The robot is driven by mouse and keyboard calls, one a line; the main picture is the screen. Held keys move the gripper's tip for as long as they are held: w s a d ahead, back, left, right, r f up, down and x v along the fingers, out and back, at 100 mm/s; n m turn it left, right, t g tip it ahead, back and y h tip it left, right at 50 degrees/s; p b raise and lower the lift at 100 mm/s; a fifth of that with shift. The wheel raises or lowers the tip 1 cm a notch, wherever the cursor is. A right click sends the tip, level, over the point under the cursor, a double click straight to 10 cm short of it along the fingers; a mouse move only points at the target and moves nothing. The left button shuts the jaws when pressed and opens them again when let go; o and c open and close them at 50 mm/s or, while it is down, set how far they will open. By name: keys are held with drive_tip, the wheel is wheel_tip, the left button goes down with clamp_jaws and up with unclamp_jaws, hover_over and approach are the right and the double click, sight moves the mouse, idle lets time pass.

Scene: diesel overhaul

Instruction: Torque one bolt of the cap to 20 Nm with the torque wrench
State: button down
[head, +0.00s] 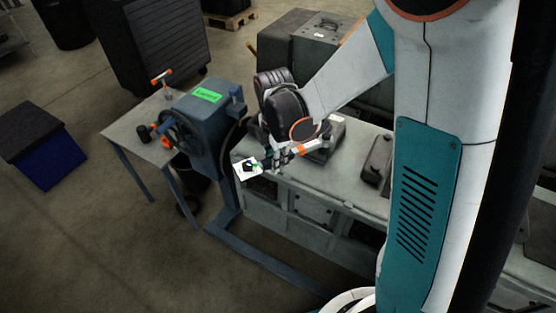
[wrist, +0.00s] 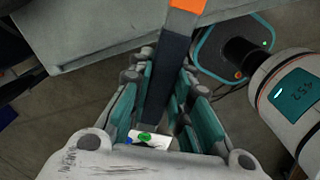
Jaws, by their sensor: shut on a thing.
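My gripper (head: 272,161) is over the left end of the grey workbench in the head view. In the wrist view its teal-lined fingers (wrist: 163,105) are shut on the dark handle of a tool with an orange section, which I take for the torque wrench (wrist: 172,62). The orange part of the wrench (head: 308,147) points right in the head view. A small white piece with a green mark (wrist: 150,138) shows between the finger bases. I cannot make out the cap or its bolts; the wrench's working end is not clear.
The grey workbench (head: 350,198) carries a dark box (head: 377,160) right of the gripper. A blue stand with a handwheel and green label (head: 207,95) is to the left, beside a small table (head: 125,131) holding an orange-topped item (head: 162,77). Open floor lies in front.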

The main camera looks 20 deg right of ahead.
drive_tip(key=shift+w+a+m, duration=0.25)
drive_tip(key=shift+w+m, duration=0.05)
drive_tip(key=shift+w, duration=0.45)
drive_tip(key=shift+w, duration=0.15)
idle(0.5)
drive_tip(key=shift+w+m+b, duration=0.35)
drive_tip(key=shift+m, duration=0.05)
drive_tip(key=shift+w+a, duration=0.1)
drive_tip(key=shift+w, duration=0.05)
drive_tip(key=shift+w, duration=0.2)
drive_tip(key=shift+w+m, duration=0.15)
drive_tip(key=shift+m, duration=0.15)
drive_tip(key=shift+w, duration=0.15)
idle(0.3)
